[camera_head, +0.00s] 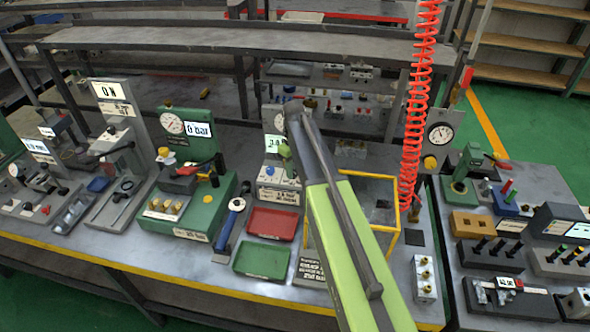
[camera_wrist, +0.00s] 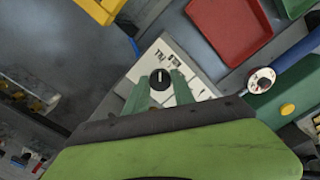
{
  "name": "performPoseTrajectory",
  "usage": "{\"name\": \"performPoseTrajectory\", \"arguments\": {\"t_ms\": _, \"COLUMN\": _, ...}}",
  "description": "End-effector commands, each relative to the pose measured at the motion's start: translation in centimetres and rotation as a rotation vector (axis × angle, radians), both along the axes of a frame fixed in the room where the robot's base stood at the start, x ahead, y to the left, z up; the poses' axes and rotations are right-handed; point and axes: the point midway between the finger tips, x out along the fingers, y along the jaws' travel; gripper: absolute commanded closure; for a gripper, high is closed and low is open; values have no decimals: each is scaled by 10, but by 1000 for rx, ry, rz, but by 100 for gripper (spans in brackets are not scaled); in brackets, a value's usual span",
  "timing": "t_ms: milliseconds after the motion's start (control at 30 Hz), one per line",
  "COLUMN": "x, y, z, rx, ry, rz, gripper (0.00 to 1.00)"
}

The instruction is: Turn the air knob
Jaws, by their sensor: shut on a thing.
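The knob (camera_wrist: 160,79) is small and black with a white pointer line, on a pale labelled plate (camera_wrist: 196,82) in the wrist view. My gripper (camera_wrist: 161,84) has its two green fingers on either side of the knob and is shut on it. In the head view my gripper (camera_head: 286,152) is at the grey station (camera_head: 278,194), which has a dial gauge and a lit display (camera_head: 272,143). The knob cannot be made out there, and my arm covers part of the station's right side.
A red tray (camera_head: 272,223) and a green tray (camera_head: 262,260) lie in front of the station. A blue-handled tool (camera_head: 226,232) and a green gauge station (camera_head: 186,215) stand left. A yellow-edged clear box (camera_head: 396,190) and a coiled red hose (camera_head: 416,110) are right.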

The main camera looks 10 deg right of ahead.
Motion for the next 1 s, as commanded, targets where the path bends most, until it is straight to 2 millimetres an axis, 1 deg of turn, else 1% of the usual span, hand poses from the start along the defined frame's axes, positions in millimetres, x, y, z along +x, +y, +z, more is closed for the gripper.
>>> {"name": "performPoseTrajectory", "arguments": {"t_ms": 267, "x": -1, "y": 1, "z": 0, "rx": -2, "ry": 2, "rz": -118, "gripper": 100}}
{"name": "performPoseTrajectory", "arguments": {"t_ms": 700, "x": -1, "y": 2, "z": 0, "rx": 0, "ry": 2, "rz": -481, "gripper": 100}}
{"name": "performPoseTrajectory", "arguments": {"t_ms": 1000, "x": -1, "y": 2, "z": 0, "rx": 0, "ry": 2, "rz": -673, "gripper": 100}}
